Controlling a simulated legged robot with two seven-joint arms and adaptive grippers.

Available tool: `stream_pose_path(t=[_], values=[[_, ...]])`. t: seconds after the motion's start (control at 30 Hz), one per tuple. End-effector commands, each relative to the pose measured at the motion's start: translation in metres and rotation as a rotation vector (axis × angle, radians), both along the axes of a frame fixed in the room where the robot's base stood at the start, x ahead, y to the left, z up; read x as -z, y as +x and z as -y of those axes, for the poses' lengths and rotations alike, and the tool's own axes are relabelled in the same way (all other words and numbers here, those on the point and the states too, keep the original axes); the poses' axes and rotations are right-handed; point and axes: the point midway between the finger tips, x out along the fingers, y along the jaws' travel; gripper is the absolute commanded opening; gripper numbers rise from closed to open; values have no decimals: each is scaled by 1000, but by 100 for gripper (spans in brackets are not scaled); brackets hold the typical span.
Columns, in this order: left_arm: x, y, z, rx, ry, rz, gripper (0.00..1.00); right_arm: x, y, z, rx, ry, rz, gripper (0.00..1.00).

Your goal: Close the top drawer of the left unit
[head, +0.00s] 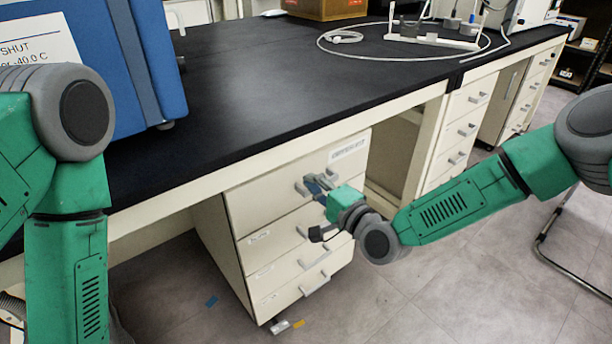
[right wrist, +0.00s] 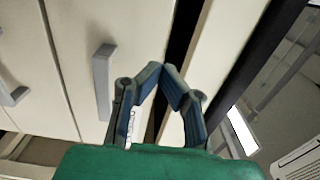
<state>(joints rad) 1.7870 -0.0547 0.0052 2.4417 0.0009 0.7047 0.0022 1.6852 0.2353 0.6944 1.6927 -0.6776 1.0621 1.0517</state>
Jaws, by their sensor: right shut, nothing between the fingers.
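The left unit (head: 222,250) is a cream drawer cabinet under the black bench, with several stacked drawers. Its top drawer (head: 265,195) has a white label at its upper right and looks about in line with the drawers below; I cannot tell if a small gap is left. My right gripper (head: 316,185) is shut and empty in front of the top drawer, by its grey handle, partly covering it. In the right wrist view the shut fingertips (right wrist: 166,70) meet to the right of a grey handle (right wrist: 103,82); contact with the drawer front is unclear. My left gripper is out of view.
The black bench top (head: 240,90) overhangs the unit. A blue machine (head: 150,60) stands on it at left. A cable (head: 345,37) and a white rack (head: 432,38) lie farther back. A second drawer unit (head: 465,125) is at right. The floor in front is mostly clear.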

Motion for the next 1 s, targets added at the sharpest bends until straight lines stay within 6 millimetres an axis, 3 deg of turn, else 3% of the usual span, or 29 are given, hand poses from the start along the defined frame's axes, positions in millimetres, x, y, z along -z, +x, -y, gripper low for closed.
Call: stream_pose_path(t=[0.53, 0.8, 0.87, 0.97, 1.0], values=[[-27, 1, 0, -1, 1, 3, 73, -1, -64, 51, 2, -1, -1, 0], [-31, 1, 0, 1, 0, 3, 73, 6, -78, 50, -12, -47, -21, 0], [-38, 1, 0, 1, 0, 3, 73, 18, -93, 47, -34, -122, -54, 0], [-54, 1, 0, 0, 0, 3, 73, 49, -136, 47, -104, -338, -140, 0], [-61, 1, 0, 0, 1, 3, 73, 63, -159, 53, -143, -447, -181, 0]])
